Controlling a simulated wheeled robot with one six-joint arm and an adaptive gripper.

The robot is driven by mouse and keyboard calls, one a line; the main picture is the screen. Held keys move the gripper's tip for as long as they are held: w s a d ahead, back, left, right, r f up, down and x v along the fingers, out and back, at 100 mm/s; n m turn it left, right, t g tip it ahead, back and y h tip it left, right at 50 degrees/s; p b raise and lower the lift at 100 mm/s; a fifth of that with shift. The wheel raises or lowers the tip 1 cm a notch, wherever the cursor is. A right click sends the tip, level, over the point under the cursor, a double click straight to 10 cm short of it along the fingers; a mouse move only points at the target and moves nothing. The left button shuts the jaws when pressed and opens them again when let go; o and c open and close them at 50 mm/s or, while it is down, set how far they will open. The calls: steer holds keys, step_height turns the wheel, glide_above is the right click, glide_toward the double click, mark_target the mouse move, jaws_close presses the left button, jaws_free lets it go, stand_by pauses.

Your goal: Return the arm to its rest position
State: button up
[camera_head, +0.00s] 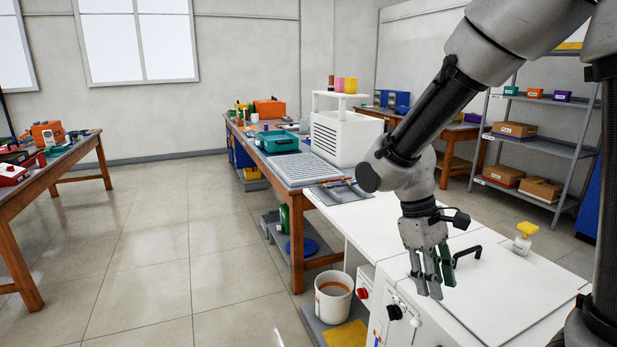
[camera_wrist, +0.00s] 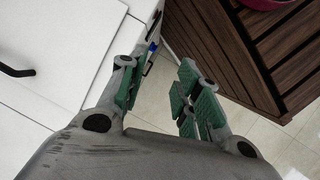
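My arm reaches down from the upper right in the head view. My gripper (camera_head: 436,282) points downward over the front part of the white machine (camera_head: 515,290). In the wrist view my gripper (camera_wrist: 160,90) has its two green-padded fingers apart, with nothing between them. Through the gap I see the edge of a white surface and the tiled floor. No eyeglass frame can be made out in either view.
The white machine has a black handle (camera_head: 467,254) near my gripper. A yellow-topped bottle (camera_head: 524,240) stands at its right. A white bucket (camera_head: 333,298) is below left. A long workbench (camera_head: 297,206) and metal shelves (camera_head: 540,143) stand beyond. Open floor lies left.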

steer(key=s+d+r+m+t+y, duration=0.3)
steer(key=s+d+r+m+t, duration=0.4)
steer(key=d+r, duration=0.4)
step_height(320, 180, up, 3)
steer(key=shift+s+d+r, duration=0.1)
steer(key=shift+s+d, duration=0.3)
steer(key=shift+s, duration=0.15)
stand_by(1.9)
